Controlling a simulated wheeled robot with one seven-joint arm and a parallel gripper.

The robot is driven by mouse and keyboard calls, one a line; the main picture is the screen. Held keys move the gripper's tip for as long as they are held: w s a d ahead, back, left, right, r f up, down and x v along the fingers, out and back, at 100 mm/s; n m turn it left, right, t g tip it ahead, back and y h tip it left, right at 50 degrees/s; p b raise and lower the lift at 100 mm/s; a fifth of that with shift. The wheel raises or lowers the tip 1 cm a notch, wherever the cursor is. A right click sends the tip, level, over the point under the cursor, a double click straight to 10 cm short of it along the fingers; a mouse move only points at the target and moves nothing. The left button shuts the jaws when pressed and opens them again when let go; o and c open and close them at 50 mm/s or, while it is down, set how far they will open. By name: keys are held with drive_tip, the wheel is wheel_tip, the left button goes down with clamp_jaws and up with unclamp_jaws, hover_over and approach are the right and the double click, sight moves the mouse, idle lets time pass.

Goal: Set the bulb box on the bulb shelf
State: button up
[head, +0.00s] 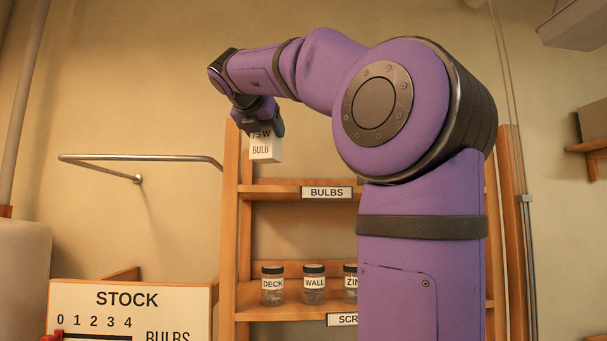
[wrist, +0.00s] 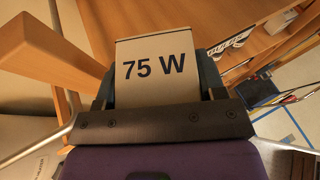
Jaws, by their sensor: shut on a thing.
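The bulb box (head: 264,150) is a small white box lettered "75 W" and "BULB". My gripper (head: 263,129) is shut on it and holds it upright in the air, near the left post of the wooden rack. In the wrist view the box (wrist: 155,65) shows its "75 W" face between the fingers. The bulb shelf (head: 270,190) is the wooden rack board with the "BULBS" label. In the head view the box is above the level of this board, toward its left end. My arm hides the right part of the shelf.
A lower shelf (head: 262,313) holds several labelled jars, such as the "DECK" jar (head: 272,287). A metal rail (head: 120,158) juts from the wall on the left. A "STOCK" board (head: 128,300) stands at lower left. The rack's left post (head: 229,215) is close to the box.

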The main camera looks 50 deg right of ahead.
drive_tip(key=shift+w+a+r+x, duration=0.15)
drive_tip(key=shift+w+x, duration=0.4)
drive_tip(key=shift+x, duration=1.7)
drive_tip(key=shift+w+a+x, duration=0.15)
drive_tip(key=shift+w+x, duration=0.35)
drive_tip(key=shift+x, duration=1.75)
drive_tip(key=shift+w+a+r+x, duration=0.15)
drive_tip(key=shift+w+x, duration=0.4)
drive_tip(key=shift+x, duration=1.7)
drive_tip(key=shift+f, duration=0.2)
drive_tip(key=o, duration=0.7)
drive_tip(key=shift+r, duration=0.15)
drive_tip(key=v, duration=1.2)
